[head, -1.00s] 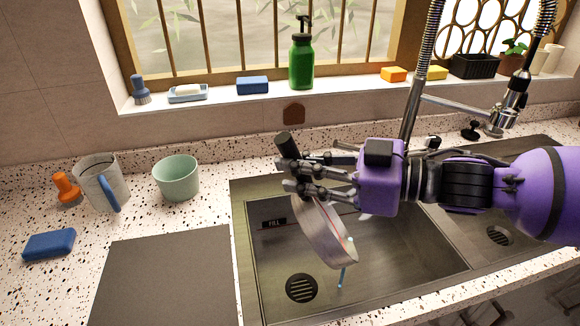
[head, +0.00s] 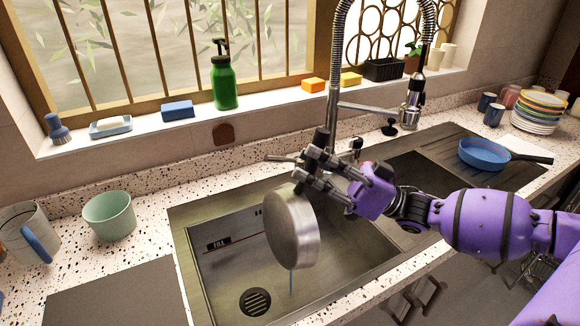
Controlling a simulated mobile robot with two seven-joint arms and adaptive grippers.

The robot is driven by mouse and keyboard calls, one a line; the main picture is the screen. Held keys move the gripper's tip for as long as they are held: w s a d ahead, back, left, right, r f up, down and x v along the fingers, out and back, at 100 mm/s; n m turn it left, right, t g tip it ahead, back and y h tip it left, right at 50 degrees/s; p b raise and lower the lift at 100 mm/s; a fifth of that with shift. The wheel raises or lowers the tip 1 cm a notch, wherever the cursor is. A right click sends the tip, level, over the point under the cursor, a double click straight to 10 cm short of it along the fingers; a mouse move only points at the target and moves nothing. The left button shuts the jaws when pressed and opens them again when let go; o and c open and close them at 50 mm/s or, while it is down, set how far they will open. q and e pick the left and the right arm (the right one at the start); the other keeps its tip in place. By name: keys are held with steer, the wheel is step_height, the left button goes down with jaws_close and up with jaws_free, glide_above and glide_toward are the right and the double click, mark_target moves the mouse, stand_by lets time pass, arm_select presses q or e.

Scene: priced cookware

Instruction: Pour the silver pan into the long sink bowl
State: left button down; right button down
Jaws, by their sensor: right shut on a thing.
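The silver pan (head: 292,228) is tipped steeply on its side over the long sink bowl (head: 225,272), the large left basin with a FILL mark and a round drain. My right gripper (head: 308,172) is shut on the pan near its dark handle (head: 321,138), which points up. The pan's round underside faces the camera, so its inside is hidden. My left gripper is out of view.
A tall spring faucet (head: 333,85) rises behind the sink.

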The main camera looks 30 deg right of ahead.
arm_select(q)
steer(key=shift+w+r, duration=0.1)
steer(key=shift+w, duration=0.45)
arm_select(e)
steer(key=shift+d+f+m+t, duration=0.15)
steer(key=shift+d+m+t, duration=0.45)
steer(key=shift+d, duration=0.7)
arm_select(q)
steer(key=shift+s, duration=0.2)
arm_select(e)
steer(key=shift+a, duration=0.1)
stand_by(1.9)
